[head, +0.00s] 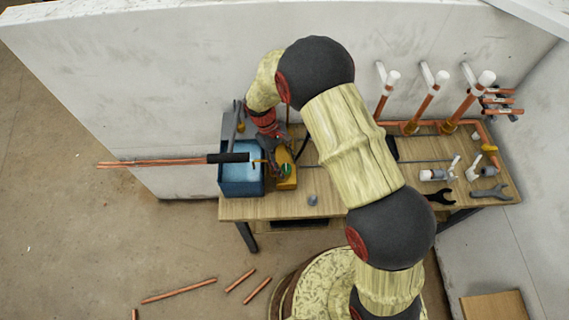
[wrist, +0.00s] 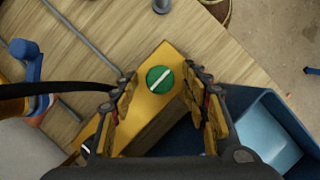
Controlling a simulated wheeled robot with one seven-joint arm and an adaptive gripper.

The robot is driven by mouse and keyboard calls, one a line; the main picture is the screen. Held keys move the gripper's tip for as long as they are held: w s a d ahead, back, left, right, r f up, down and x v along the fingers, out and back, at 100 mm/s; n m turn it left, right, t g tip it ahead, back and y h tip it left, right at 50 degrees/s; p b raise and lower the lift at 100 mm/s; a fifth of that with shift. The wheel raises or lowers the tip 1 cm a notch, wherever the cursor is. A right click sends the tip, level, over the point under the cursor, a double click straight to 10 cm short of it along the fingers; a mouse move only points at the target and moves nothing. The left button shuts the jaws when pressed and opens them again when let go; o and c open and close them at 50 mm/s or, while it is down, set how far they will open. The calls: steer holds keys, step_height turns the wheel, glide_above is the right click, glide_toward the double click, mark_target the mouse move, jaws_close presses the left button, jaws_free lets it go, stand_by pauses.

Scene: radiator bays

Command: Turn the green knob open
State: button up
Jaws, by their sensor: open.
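The green knob (wrist: 159,79) is a round disc with a white line across it, on top of a yellow box (wrist: 158,105). In the wrist view it lies between and slightly beyond the fingertips of my gripper (wrist: 160,80), which is open with a finger on each side. I cannot tell whether the fingers touch the knob; gaps show on both sides. The white line runs diagonally in the wrist view. In the head view the green knob (head: 286,169) shows small on the yellow box (head: 290,184), just below my gripper (head: 272,140) at the left part of the workbench.
A blue bin (head: 241,189) stands directly left of the yellow box, with copper pipes (head: 150,163) jutting out past it. A small grey cylinder (head: 312,200) stands on the workbench (head: 345,204). Fittings and wrenches (head: 490,191) lie at the right. Upright pipes (head: 432,92) line the wall.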

steer(key=v, duration=1.2)
steer(key=shift+s, duration=0.1)
